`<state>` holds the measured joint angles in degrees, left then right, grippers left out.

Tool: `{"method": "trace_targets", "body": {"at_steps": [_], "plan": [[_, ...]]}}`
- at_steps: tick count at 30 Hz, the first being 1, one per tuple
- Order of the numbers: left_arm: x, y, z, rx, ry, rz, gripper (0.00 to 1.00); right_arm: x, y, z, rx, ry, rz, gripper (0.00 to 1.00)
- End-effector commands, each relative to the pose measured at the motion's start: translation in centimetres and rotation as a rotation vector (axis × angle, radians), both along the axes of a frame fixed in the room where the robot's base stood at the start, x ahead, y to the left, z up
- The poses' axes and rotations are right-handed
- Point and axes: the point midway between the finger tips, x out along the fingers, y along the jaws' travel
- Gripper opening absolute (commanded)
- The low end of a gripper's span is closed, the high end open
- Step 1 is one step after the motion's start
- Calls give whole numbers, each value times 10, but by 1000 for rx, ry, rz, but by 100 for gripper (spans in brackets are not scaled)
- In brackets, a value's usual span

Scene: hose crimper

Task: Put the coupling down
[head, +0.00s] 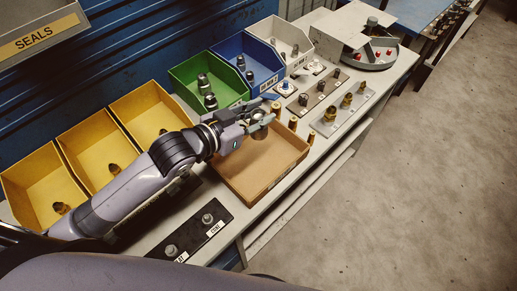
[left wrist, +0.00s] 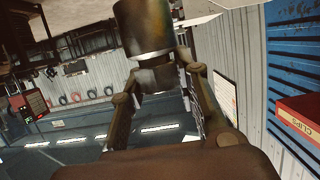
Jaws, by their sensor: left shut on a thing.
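My left gripper (head: 262,122) is shut on the coupling (head: 259,133), a short dark metal cylinder. It holds the coupling over the far part of a shallow brown tray (head: 289,172). The visible tray floor looks bare. My right gripper is not in view.
Yellow bins (head: 86,160), a green bin (head: 186,74), a blue bin (head: 230,47) and a white bin line the back. Small brass cylinders (head: 311,138) stand by the tray's far edge. A grey plate (head: 327,124) holds brass fittings; a black plate (head: 195,233) lies nearer.

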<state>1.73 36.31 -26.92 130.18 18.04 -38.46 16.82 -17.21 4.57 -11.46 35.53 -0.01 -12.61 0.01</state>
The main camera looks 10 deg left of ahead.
Motion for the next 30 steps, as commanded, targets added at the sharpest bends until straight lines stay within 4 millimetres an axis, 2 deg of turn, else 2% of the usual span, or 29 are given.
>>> {"method": "trace_targets", "body": {"at_steps": [3, 9, 17, 21, 24, 30], "plan": [[-1, 0, -33, -1, 4, 1, 0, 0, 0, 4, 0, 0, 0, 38], [0, 0, -76, -1, 0, 0, 0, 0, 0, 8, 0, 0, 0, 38], [0, 0, -100, -2, -3, 0, 0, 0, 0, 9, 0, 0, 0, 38], [0, 0, -124, -1, -1, 0, 0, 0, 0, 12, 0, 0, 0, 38], [1, -1, -130, -2, -3, 0, 0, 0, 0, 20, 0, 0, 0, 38], [0, -1, -136, -3, -5, -1, 0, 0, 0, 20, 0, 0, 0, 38]]}}
